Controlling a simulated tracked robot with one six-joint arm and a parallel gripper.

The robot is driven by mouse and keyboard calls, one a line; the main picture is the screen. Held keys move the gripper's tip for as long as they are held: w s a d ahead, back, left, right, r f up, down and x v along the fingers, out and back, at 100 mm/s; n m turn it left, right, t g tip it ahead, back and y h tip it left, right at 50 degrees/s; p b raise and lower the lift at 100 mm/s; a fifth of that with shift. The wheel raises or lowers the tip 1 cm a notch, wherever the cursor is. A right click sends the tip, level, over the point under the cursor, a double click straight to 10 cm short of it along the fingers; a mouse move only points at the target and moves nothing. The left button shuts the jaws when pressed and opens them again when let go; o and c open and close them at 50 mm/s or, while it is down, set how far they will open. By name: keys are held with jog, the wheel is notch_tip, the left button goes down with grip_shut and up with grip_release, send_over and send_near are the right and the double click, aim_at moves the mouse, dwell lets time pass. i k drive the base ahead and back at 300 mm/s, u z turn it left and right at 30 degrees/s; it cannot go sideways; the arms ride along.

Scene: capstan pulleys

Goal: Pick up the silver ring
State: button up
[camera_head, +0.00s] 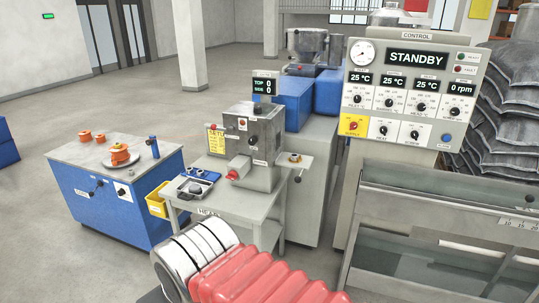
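I cannot make out a silver ring with certainty. A pale grey disc or ring (110,162) lies around the base of an orange pulley (120,154) on the blue cabinet's top at the left; it is too small to tell which. Two smaller orange pulleys (84,135) (99,138) sit behind it. My gripper is not in view.
The blue cabinet (125,205) has a grey top with a blue bottle (154,147) at its right. A grey machine (252,150) stands on a light table (235,200) with a black tray (190,188). A control panel (405,95) reads STANDBY. Open floor (40,230) lies at left.

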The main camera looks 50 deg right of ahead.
aim_at(294, 157)
jog(key=z, duration=0.05)
jog(key=i, duration=1.3)
jog(key=z, duration=1.1)
jog(key=i, duration=0.9)
jog(key=z, duration=0.15)
